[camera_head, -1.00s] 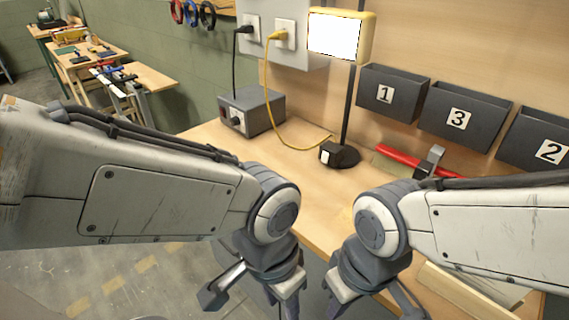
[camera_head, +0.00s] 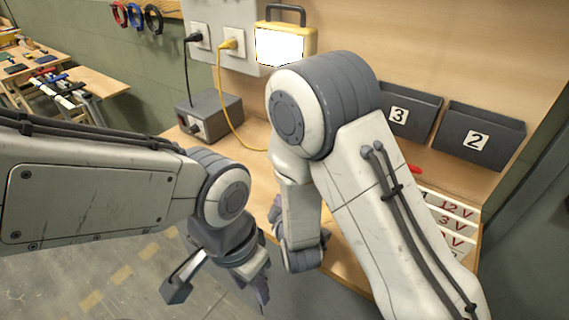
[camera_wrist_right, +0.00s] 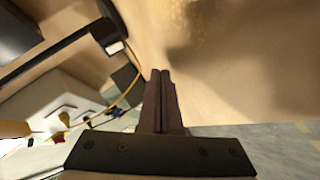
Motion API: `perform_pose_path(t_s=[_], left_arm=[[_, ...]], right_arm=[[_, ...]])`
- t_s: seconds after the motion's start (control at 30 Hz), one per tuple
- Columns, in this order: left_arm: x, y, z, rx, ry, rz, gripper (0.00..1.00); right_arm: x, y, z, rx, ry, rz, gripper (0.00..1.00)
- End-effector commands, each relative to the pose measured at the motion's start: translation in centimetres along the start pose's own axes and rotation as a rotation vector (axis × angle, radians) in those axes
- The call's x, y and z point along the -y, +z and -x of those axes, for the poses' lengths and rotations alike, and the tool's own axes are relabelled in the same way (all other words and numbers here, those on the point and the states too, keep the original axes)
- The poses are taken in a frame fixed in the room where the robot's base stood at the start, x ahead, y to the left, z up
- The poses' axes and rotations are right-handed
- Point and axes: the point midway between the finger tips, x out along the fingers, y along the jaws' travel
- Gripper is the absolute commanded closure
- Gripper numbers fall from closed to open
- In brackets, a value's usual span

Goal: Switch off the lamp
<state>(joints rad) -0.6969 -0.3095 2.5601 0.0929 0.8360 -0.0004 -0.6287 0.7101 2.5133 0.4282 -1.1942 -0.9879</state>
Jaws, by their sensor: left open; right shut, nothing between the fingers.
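The yellow-cased lamp (camera_head: 285,45) is lit at the back wall; my right arm hides its lower stand and base in the head view. In the right wrist view, a dark pole (camera_wrist_right: 60,50) ends near a small black box with a white switch (camera_wrist_right: 115,47). My right gripper (camera_wrist_right: 160,74) is shut and empty, its fingertips pointing toward the tabletop, to the right of the switch and apart from it in the picture. In the head view it is low over the bench (camera_head: 275,208). My left gripper (camera_head: 220,288) is open and empty, in front of the bench.
The yellow cable (camera_head: 222,95) runs from the wall socket (camera_head: 232,38) down to the bench. A grey box with a knob (camera_head: 208,113) stands at the bench's left. Wall bins (camera_head: 478,138) hang at right; voltage-labelled items (camera_head: 450,215) lie below them.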

Motion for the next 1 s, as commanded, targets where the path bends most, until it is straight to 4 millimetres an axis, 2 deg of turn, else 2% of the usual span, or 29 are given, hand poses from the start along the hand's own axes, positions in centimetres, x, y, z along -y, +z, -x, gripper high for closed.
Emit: perform_pose_path(t_s=[0.2,0.47,0.67,1.0], left_arm=[[-0.1,-0.1,1.1,0.000,0.000,0.000,0.56],[-0.1,-0.1,1.1,0.000,0.000,0.000,0.56],[0.1,0.1,-1.1,-0.001,0.000,0.000,0.56],[0.5,0.3,-6.2,0.000,0.000,0.000,0.56]], right_arm=[[-0.9,-0.2,0.6,-0.060,0.210,0.278,1.00],[-1.5,-0.6,1.5,-0.090,0.342,0.433,1.00],[-1.4,-0.6,0.7,-0.089,0.351,0.431,1.00],[-1.8,-0.7,-0.7,-0.088,0.350,0.428,1.00]])
